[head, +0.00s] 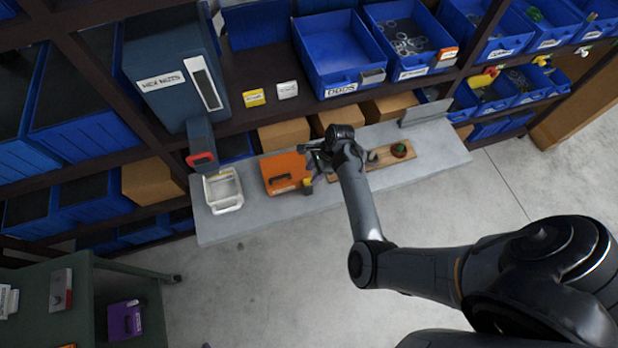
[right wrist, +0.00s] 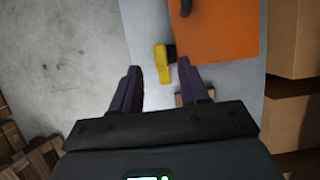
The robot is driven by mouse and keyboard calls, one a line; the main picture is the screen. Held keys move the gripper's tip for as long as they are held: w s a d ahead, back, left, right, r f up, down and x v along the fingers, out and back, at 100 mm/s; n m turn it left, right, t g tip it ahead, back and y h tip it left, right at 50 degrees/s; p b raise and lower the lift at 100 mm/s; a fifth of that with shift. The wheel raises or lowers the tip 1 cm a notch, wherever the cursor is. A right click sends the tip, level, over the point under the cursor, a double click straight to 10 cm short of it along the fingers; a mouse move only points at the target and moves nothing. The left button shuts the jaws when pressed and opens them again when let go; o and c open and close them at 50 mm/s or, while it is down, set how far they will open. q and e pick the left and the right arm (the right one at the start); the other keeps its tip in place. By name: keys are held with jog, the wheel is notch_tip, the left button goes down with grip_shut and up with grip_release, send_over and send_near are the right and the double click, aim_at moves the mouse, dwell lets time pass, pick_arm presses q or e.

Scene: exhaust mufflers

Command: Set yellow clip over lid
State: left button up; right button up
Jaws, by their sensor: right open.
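The orange case (head: 285,168) lies on the grey shelf board, with a dark handle on its front. Its orange top also fills the upper right of the right wrist view (right wrist: 218,30). The small yellow clip (head: 307,187), with a dark part beside it, is at the case's front right corner. In the right wrist view the yellow clip (right wrist: 161,80) shows between and beyond my fingertips, by the case's edge. My right gripper (head: 312,150) is open and empty, just right of the case in the head view; its dark fingers (right wrist: 160,68) are spread apart. My left gripper is not in view.
A white bin (head: 223,191) stands left of the case. A wooden board (head: 374,164) with a round red-green item (head: 400,150) lies to the right. Blue bins (head: 335,50) line the shelf above. The grey board (head: 440,150) is bare at its right end.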

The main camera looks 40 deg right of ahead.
aim_at(308, 180)
jog(key=shift+x, duration=2.3)
jog(key=shift+c, duration=0.2)
grip_shut()
